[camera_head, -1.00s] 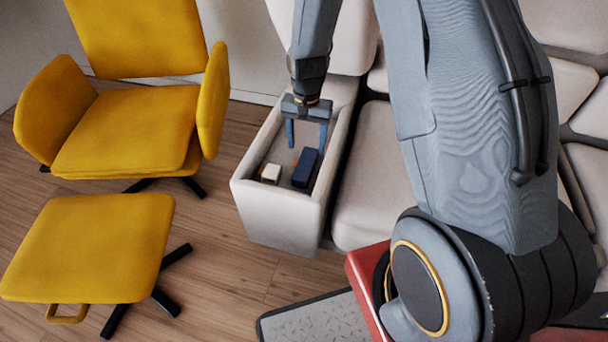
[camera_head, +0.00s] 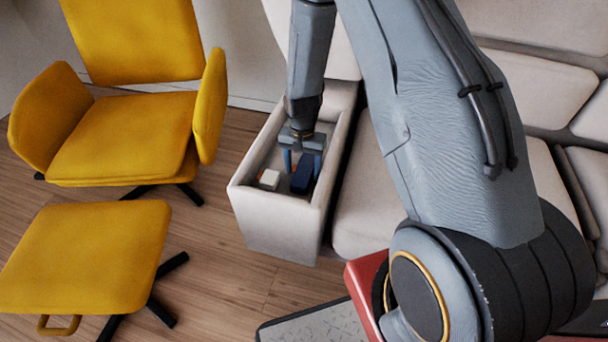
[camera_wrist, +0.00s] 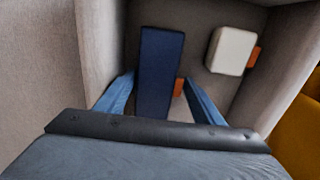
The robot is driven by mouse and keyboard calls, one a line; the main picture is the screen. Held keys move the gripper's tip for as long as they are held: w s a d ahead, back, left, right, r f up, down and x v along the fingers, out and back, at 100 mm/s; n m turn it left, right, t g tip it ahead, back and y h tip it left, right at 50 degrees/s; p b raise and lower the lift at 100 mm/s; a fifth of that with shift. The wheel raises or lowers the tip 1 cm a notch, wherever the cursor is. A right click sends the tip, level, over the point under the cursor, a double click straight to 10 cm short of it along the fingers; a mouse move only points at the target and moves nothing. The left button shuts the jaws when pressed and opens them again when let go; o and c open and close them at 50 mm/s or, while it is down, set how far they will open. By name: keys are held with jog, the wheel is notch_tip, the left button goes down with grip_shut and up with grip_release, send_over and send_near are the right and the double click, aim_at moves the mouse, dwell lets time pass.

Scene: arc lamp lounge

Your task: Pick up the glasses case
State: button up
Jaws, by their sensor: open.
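The glasses case looks to be the dark blue oblong box (camera_head: 303,172) in the open compartment of the pale sofa end (camera_head: 243,176). In the wrist view the dark blue case (camera_wrist: 159,70) lies lengthwise between my fingers. My gripper (camera_head: 302,168) is open and reaches down into the compartment over the case. In the wrist view the fingers of my gripper (camera_wrist: 158,90) stand on either side of the case, with a gap on each side. The near end of the case is hidden by the gripper body.
A small white box (camera_head: 269,179) lies left of the case; it also shows in the wrist view (camera_wrist: 231,50). Small orange pieces (camera_wrist: 178,87) lie beside both. The compartment walls stand close around. A yellow armchair (camera_head: 125,135) and footstool (camera_head: 85,255) are to the left.

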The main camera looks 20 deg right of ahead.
jog(key=c, duration=0.9)
